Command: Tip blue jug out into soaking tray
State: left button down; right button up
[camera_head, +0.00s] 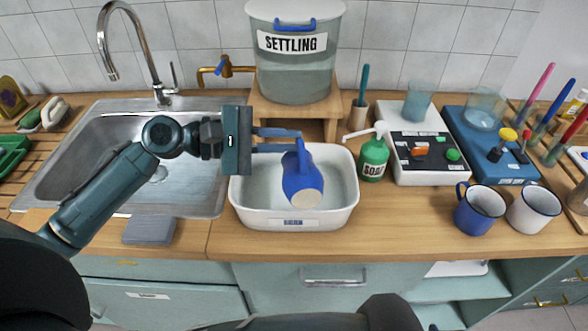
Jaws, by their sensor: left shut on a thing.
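The blue jug (301,181) is in the head view, held over the white soaking tray (345,216). The tray stands on the wooden counter and looks pale inside; I cannot make out a stream from the jug. My right gripper is not in view.
A steel sink (95,185) lies left of the tray. A settling tank (296,70) on a wooden stand (254,110) rises behind it. A green soap bottle (373,160) stands close to the tray's right. A blue mug (476,214) and a white mug (533,212) stand farther right.

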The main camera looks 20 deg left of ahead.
pick_arm(q)
jog(key=shift+w+a+r+p, duration=0.1)
jog(key=shift+w+r+p, duration=0.1)
jog(key=shift+p, duration=0.15)
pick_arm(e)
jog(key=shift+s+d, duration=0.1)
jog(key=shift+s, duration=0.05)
pick_arm(q)
jog(key=shift+n, duration=0.3)
jog(key=shift+w+a+r+n+p, duration=0.1)
jog(key=shift+w+a+n+p, duration=0.1)
jog(key=shift+w+n+p, duration=0.4)
jog(key=shift+w+a+f+n+g, duration=0.2)
jog(key=shift+w+a+n+g, duration=0.2)
jog(key=shift+w+n, duration=0.15)
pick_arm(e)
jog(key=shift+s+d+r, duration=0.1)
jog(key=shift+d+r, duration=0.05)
pick_arm(q)
jog(key=shift+w, duration=0.1)
